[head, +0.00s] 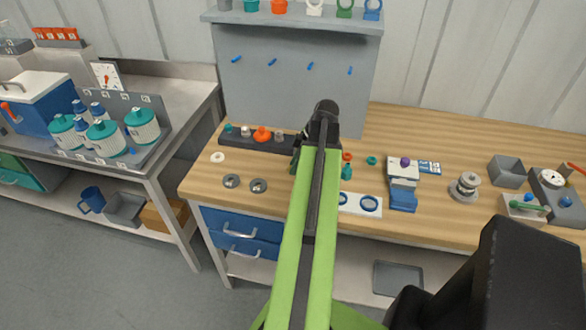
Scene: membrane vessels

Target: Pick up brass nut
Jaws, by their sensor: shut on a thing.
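My arm reaches from the bottom of the head view over the wooden bench. My gripper (298,152) is mostly hidden behind the arm; only a dark part shows at its left, low over the bench by the right end of the dark rack. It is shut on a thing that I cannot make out. I cannot pick out a brass nut anywhere in view. Two grey rings (232,181) and a white ring (217,157) lie on the bench to the left.
The dark rack (240,141) holds small coloured parts. Right of my arm are a teal bottle-shaped part (346,171), a white plate with blue rings (371,204), a blue-and-white fixture (403,198), a metal stack (466,188) and a grey bin (508,171). A grey panel stands behind.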

